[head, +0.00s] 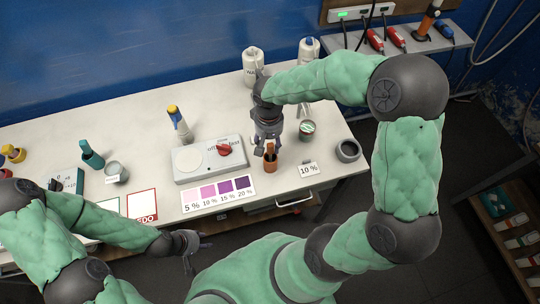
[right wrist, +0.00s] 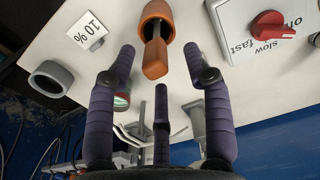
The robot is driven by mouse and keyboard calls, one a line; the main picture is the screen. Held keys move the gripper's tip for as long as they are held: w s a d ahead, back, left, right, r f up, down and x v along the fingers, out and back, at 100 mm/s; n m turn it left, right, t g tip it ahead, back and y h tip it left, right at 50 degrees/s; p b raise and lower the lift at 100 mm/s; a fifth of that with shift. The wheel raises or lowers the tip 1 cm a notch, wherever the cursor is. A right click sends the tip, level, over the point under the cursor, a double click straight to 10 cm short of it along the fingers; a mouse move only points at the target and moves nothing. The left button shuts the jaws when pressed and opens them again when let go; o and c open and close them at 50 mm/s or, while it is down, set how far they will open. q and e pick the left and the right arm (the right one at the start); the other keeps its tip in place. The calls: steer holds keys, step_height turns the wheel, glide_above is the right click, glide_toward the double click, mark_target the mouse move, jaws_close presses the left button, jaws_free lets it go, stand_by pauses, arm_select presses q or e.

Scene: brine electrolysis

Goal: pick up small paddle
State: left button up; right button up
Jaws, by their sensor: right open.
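The small paddle (right wrist: 155,56) has an orange-brown handle and leans out of an orange cup (right wrist: 158,18). The cup also stands near the front edge of the bench in the head view (head: 271,166). My right gripper (right wrist: 160,68) is open, its fingers spread either side of the paddle handle's end and apart from it. In the head view the right gripper (head: 268,145) hangs just above and behind the cup, partly hiding the paddle. The paddle's lower end is hidden inside the cup. My left gripper (head: 192,248) is open and empty in front of the bench.
A stirrer plate (head: 210,160) with a red knob stands left of the cup. A colour card (head: 218,194) lies in front of it. A "10 %" sign (head: 308,170), a grey ring-shaped holder (head: 347,150) and a small jar (head: 306,130) are to the right. White bottles (head: 253,65) stand behind.

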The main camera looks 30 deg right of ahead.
mark_target(270, 150)
step_height(270, 150, down, 5)
steer(key=shift+s+d+f+b, duration=0.1)
steer(key=shift+s+d+b, duration=0.05)
steer(key=shift+b, duration=0.2)
jaws_close()
